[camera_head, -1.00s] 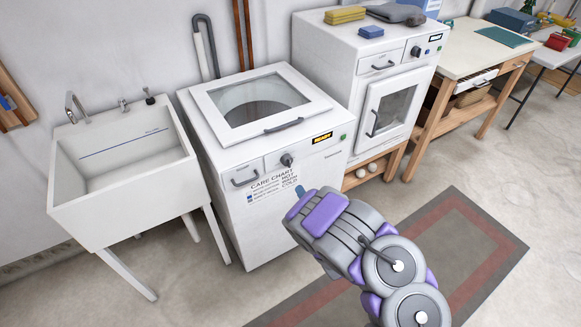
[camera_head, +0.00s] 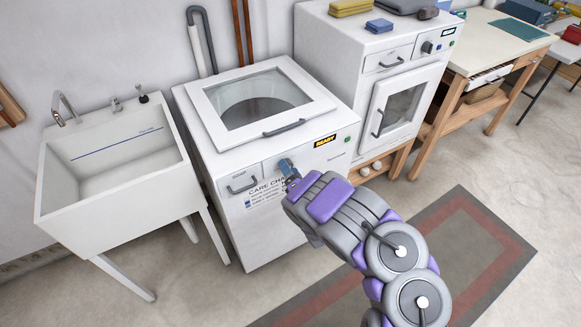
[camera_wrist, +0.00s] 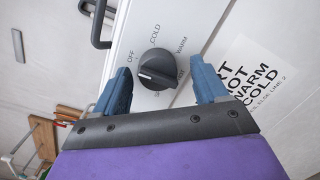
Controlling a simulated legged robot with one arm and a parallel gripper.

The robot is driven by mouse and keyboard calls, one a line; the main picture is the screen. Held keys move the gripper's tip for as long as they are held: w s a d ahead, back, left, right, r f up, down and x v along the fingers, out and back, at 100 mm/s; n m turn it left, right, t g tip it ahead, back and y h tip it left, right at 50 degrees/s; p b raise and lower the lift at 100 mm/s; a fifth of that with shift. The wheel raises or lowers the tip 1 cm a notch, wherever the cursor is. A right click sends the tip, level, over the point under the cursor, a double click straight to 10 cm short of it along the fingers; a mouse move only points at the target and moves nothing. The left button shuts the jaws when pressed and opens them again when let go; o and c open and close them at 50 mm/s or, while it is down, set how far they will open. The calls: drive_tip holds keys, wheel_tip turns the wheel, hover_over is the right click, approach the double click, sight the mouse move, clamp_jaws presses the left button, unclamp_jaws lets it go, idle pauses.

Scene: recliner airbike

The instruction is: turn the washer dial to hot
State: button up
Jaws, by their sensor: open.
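The white washer (camera_head: 262,238) stands in the middle of the head view, its glass-topped lid closed. Its black dial (camera_wrist: 157,69) shows in the wrist view, ringed by OFF, COLD, WARM and partly hidden labels. A white mark shows on the left part of the knob; I cannot tell for certain which label it points to. My gripper (camera_head: 288,167) is at the washer's front panel and covers the dial in the head view. In the wrist view my gripper (camera_wrist: 159,67) is open, its blue fingers on either side of the dial, with gaps visible.
A drawer handle (camera_head: 242,185) is left of the dial, and a lit READY display (camera_head: 325,141) is to the right. A care chart (camera_wrist: 248,75) is on the washer's front. A white sink (camera_head: 120,195) stands left; a dryer-like machine (camera_head: 345,60) stands right.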

drive_tip(key=shift+a, duration=0.15)
drive_tip(key=shift+a, duration=0.15)
drive_tip(key=shift+c, duration=1.3)
drive_tip(key=c, duration=0.8)
